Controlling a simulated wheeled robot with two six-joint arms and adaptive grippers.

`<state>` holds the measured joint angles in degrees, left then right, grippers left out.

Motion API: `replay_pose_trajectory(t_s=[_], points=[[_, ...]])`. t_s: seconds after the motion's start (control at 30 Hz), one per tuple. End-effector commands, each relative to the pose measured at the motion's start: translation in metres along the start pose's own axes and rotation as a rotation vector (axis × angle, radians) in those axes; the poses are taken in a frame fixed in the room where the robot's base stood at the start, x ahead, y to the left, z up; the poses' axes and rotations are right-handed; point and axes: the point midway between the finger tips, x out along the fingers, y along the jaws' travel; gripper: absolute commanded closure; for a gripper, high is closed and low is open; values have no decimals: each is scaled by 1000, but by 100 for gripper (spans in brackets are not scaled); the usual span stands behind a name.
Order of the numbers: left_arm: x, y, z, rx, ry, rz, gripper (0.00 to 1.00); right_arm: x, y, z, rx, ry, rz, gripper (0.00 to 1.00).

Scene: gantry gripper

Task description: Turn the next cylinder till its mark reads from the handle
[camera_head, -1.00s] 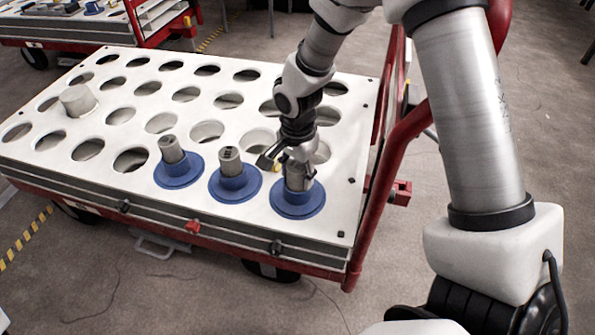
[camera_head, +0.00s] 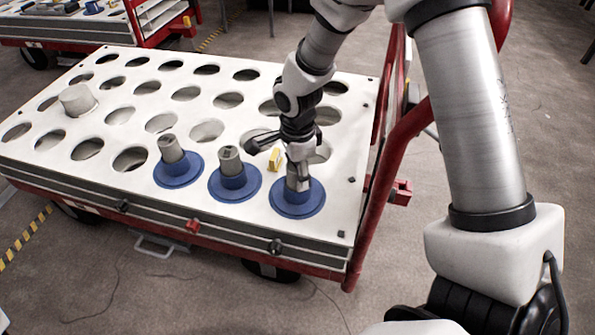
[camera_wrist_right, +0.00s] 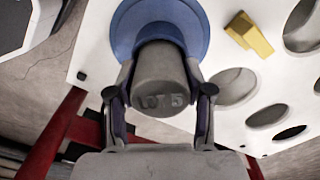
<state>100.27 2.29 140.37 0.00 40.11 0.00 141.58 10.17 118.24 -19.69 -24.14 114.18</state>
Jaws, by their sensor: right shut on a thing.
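My right gripper (camera_head: 298,176) points down and is shut on the rightmost grey cylinder (camera_head: 292,184), which stands upright in a blue flanged cup (camera_head: 297,206). In the right wrist view the fingers (camera_wrist_right: 160,98) flank this cylinder (camera_wrist_right: 158,68); raised characters on its end, perhaps ending in 5, look roughly level there. Two more grey cylinders, the middle one (camera_head: 230,160) and the left one (camera_head: 171,149), stand in blue cups with small dark marks on top. The red handle (camera_head: 384,172) is at the cart's right end. My left gripper is not in view.
The cart's white top (camera_head: 340,215) has rows of mostly empty round holes. A yellow block (camera_head: 274,159) lies close behind the held cylinder. A pale cylinder (camera_head: 77,100) stands at the far left. Another cart (camera_head: 100,30) is behind.

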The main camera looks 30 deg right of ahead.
Motion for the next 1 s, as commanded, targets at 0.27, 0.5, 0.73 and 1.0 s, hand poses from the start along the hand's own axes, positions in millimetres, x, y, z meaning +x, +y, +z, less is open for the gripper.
replay_pose_trajectory(t_s=[0.27, 0.5, 0.73, 1.0], points=[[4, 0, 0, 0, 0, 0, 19, 0, 0, 0, 258, -1, -2, 100], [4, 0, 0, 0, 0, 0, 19, 0, 0, 0, 286, 0, -1, 100], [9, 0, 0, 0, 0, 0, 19, 0, 0, 0, 524, 0, -1, 100], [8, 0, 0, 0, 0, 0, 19, 0, 0, 0, 522, 0, -1, 19]])
